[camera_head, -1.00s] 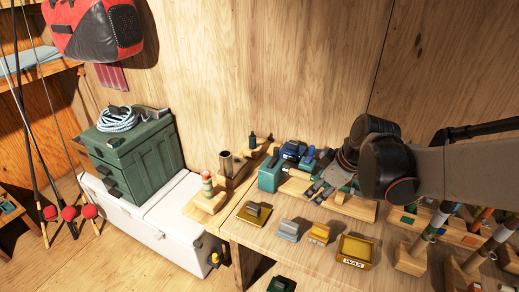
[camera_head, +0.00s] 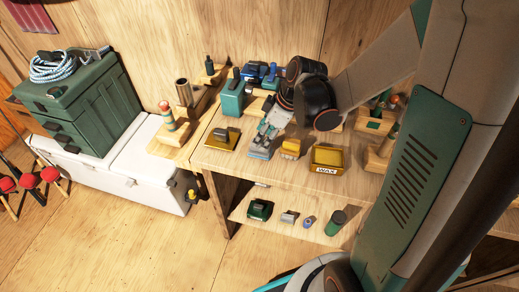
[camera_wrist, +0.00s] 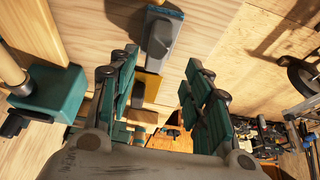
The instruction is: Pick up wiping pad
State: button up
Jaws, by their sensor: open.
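Several small blocks lie along the front of the wooden bench top. A grey-blue block (camera_head: 260,150), a gold plate with a grey grip (camera_head: 222,138) and a small yellow block (camera_head: 291,148) sit in a row; I cannot tell for certain which is the wiping pad. My gripper (camera_head: 268,132) is at the grey-blue block and partly covers it. In the wrist view my gripper (camera_wrist: 160,90) is open, with teal fingers spread apart and nothing held. A grey block with a blue edge (camera_wrist: 160,38) shows beyond the fingers, with a yellow piece below it.
A yellow wax box (camera_head: 328,159) stands right of the row. A teal box (camera_head: 233,98) stands behind it, also in the wrist view (camera_wrist: 50,92). A lower shelf (camera_head: 285,228) holds several small items. A white chest (camera_head: 110,170) stands left.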

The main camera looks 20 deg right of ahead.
aim_at(261, 142)
jog(key=b+x, duration=0.1)
jog(key=x, duration=0.2)
jog(key=d+b+x, duration=0.1)
jog(key=x, duration=0.1)
jog(key=shift+a+f+b, duration=0.1)
jog(key=shift+f+b, duration=0.15)
jog(key=shift+b, duration=0.1)
grip_shut()
